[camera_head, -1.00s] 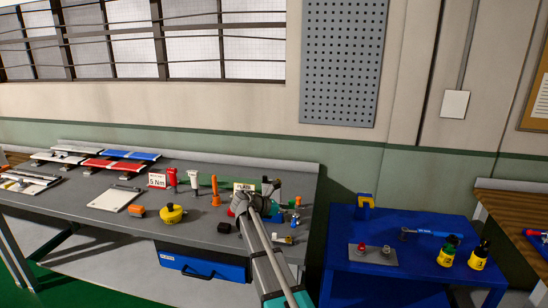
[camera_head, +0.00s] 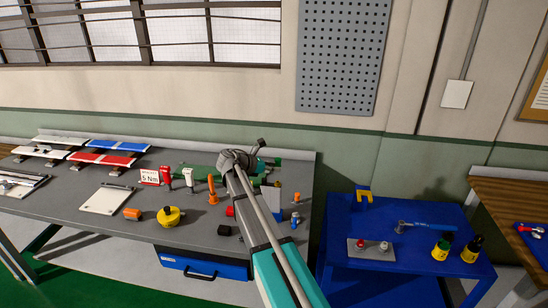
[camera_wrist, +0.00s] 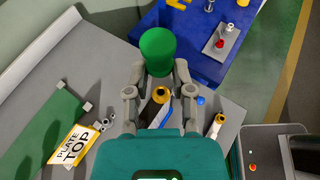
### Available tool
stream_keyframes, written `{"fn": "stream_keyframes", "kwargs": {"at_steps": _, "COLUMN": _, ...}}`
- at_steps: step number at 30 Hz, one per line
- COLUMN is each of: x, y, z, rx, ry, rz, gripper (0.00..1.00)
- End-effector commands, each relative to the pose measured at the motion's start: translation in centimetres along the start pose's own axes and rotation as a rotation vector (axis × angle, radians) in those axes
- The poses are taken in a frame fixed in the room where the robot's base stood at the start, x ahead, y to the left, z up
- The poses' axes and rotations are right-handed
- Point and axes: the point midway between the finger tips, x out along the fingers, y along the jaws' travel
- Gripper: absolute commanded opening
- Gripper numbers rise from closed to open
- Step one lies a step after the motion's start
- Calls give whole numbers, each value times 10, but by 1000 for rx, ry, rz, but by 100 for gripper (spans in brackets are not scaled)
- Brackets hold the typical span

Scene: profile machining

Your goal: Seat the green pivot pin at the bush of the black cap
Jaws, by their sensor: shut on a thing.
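In the wrist view the green pivot pin (camera_wrist: 157,48), a thick green cylinder, sits between the fingertips of my gripper (camera_wrist: 158,72). My gripper is shut on it and holds it up above the workbench. In the head view my gripper (camera_head: 261,145) is over the back right of the grey bench, and I cannot make out the pin there. A small black part (camera_head: 224,230) lies near the bench's front edge, left of my arm. I cannot tell whether it is the black cap, and no bush shows clearly.
A green plate (camera_wrist: 45,140) and a PLATE TOP sign (camera_wrist: 74,144) lie left of my gripper. A yellow-ringed part (camera_wrist: 160,95) stands below it. The blue table (camera_head: 345,272) at right bears a grey plate, a wrench and bottles. Bare bench (camera_head: 90,229) lies at front left.

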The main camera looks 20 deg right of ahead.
Motion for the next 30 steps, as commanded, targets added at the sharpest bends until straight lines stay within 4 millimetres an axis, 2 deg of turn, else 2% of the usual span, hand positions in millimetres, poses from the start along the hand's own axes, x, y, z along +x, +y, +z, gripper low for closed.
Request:
{"fn": "stream_keyframes", "kwargs": {"at_steps": 21, "x": 4, "y": 1, "z": 4, "rx": 16, "ry": 0, "rz": -53, "gripper": 6}}
{"fn": "stream_keyframes", "kwargs": {"at_steps": 30, "x": 12, "y": -1, "z": -15, "rx": 15, "ry": 0, "rz": -50, "gripper": 6}}
